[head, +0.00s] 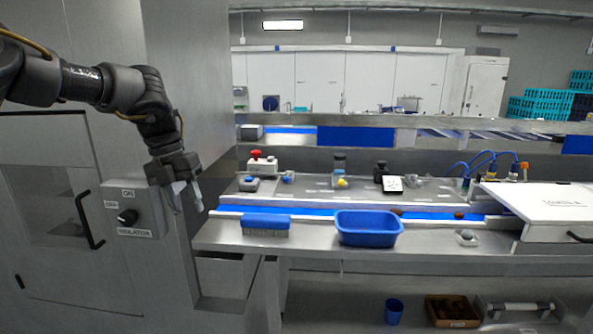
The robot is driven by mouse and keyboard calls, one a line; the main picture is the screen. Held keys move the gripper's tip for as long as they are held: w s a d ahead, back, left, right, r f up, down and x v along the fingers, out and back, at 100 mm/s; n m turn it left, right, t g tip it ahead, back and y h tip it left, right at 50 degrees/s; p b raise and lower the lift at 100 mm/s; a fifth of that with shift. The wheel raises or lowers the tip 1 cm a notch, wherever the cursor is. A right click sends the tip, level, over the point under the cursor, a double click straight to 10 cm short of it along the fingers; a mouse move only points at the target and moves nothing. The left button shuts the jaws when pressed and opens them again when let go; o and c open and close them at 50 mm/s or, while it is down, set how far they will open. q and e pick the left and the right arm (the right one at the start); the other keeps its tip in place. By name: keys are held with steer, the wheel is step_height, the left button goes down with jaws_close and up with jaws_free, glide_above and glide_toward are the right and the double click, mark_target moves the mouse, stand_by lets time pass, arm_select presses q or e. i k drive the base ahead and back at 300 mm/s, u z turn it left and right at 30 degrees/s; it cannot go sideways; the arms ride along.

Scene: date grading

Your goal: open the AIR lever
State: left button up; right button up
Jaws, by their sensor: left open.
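I cannot make out any lever labelled AIR. Thin blue hoses (482,160) run to small fittings (514,172) with yellow and orange parts at the back right of the bench, too small to tell a lever there. My left gripper (186,201) is open and points down, with nothing seen between its fingers. It is just right of a grey isolator box (151,212), far left of the hoses. The box has a black knob (127,217) with ON and OFF labels. I cannot tell whether the gripper touches the box. My right gripper is out of view.
A steel bench carries a blue conveyor belt (310,210), a blue tub (368,230), a blue-topped brush (265,225) and a white-lidded machine (548,200). A red button box (262,163) stands behind the belt. A steel cabinet with a black handle (87,220) is at left.

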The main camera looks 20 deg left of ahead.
mark_target(288, 173)
steer(key=u, duration=0.05)
steer(key=i, duration=1.6)
steer(key=z, duration=0.05)
